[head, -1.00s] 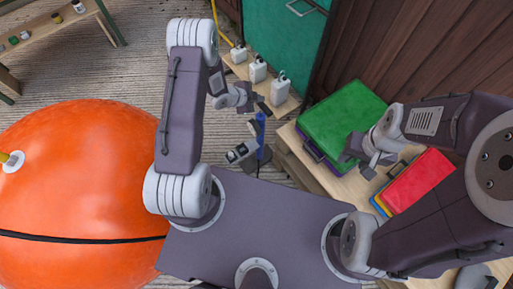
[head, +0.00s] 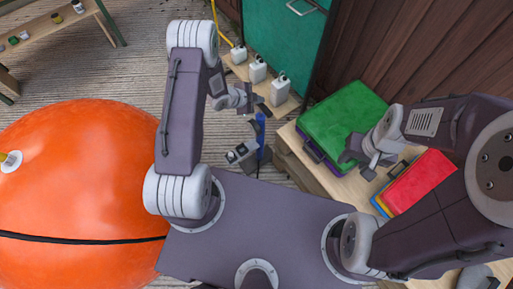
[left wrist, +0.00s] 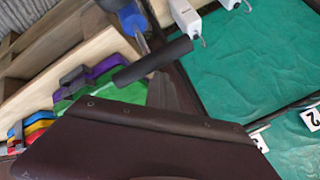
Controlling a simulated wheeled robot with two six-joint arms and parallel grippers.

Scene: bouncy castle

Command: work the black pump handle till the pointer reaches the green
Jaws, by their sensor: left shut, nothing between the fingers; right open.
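The pump has a blue barrel (head: 260,132) and stands on the floor just beyond my base; its grey gauge part (head: 240,152) is beside it. The pointer and any green zone are too small to read. The black pump handle (left wrist: 152,62) shows in the left wrist view as a crossbar on a grey rod from the blue barrel (left wrist: 132,18). My left gripper (head: 256,101) is shut and empty, close to the handle at the pump's top; I cannot tell whether they touch. My right gripper (head: 368,163) is open and empty beside the green case.
A green case (head: 342,118) and a red case (head: 419,181) lie on a wooden bench at right. White jugs (head: 258,72) stand on a board behind the pump. A big orange ball (head: 80,195) fills the left. A teal panel (head: 285,45) stands behind.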

